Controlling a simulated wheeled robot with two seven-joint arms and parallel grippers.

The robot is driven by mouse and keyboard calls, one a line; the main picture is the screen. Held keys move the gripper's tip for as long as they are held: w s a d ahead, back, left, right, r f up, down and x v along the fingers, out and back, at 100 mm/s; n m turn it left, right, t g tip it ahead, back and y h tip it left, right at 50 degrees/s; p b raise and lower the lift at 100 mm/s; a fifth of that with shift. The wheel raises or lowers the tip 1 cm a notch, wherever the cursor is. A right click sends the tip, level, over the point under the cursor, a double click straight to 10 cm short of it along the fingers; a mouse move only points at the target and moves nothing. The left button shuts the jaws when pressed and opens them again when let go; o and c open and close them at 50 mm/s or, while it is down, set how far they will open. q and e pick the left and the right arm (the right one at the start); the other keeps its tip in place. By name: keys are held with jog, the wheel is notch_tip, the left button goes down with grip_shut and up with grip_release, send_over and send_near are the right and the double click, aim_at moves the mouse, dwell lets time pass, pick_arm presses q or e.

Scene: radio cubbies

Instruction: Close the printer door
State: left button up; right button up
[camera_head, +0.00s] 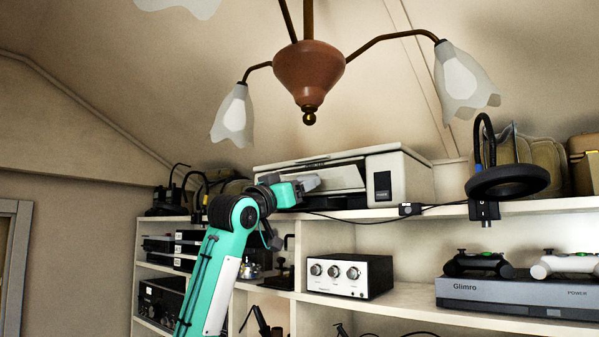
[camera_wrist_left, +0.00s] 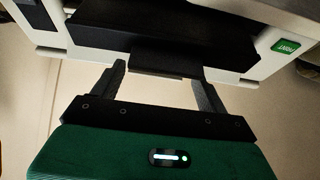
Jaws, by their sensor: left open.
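The white printer (camera_head: 398,178) stands on the top shelf with a dark opening along its front. The wrist view shows its white body and green PRINT label (camera_wrist_left: 286,46) close up. A dark panel (camera_wrist_left: 160,32) with a short black tab (camera_wrist_left: 157,58) lies across the printer's front there; I cannot tell for sure how far the door is open. My left gripper (camera_head: 308,183) is at the left part of the printer's front. In the wrist view the left gripper (camera_wrist_left: 158,70) has its fingers apart, one either side of the tab, with nothing clearly gripped.
A chandelier (camera_head: 309,72) hangs above. A cable runs along the shelf edge (camera_head: 450,211). An amplifier (camera_head: 349,276) and a grey console (camera_head: 510,296) with controllers sit on the lower shelf.

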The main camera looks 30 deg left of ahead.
pick_arm(q)
jog(key=shift+p+x, duration=0.35)
jog(key=shift+x, duration=0.6)
jog(key=shift+f, duration=0.1)
jog(key=c, duration=1)
